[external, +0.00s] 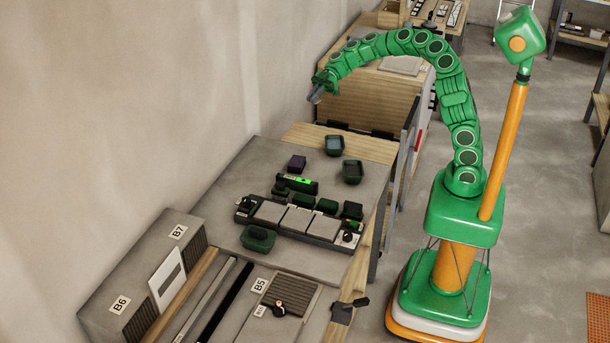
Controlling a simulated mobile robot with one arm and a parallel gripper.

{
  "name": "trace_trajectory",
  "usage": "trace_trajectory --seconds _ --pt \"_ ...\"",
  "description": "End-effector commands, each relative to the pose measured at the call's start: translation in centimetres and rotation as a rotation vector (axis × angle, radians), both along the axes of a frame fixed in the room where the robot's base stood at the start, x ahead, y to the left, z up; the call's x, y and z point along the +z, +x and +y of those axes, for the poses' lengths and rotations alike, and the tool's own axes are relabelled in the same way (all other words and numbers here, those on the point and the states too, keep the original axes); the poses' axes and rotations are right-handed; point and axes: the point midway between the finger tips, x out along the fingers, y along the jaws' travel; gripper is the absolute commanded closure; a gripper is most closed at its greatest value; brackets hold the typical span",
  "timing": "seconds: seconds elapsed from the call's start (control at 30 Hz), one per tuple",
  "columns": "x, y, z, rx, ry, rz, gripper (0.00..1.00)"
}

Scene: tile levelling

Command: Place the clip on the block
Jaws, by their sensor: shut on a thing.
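My gripper (317,92) is at the end of my green arm, high at the upper left, beyond the far edge of the bench. It is shut on a small grey thing (314,97), too small here to tell for sure whether it is the clip. A dark purple block (297,163) sits on the grey bench top, below the gripper in the picture and well apart from it. I cannot tell whether this is the task's block. A dark rail (324,229) on the bench carries several pale grey tiles (297,219) with small dark pieces around them.
Dark green trays stand on the bench: two at the back (334,145) (352,171) and one in front (258,238). A level with a bright green window (302,181) lies behind the tiles. The wall is close on the left. The bench's back left is mostly clear.

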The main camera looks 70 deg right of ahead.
Motion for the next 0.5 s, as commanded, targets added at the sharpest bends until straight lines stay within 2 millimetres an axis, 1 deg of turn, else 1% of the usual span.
trace_trajectory --seconds 0.03,0.3,0.4,0.5 --pt "-0.5 -0.9 1.2 0.019 0.002 0.001 1.00" --pt "-2.8 -6.0 7.5 0.131 0.002 -0.002 1.00" --pt "-3.4 -8.0 9.7 0.177 0.001 0.000 1.00" --pt "-3.8 -9.7 11.5 0.212 -0.001 0.000 1.00"
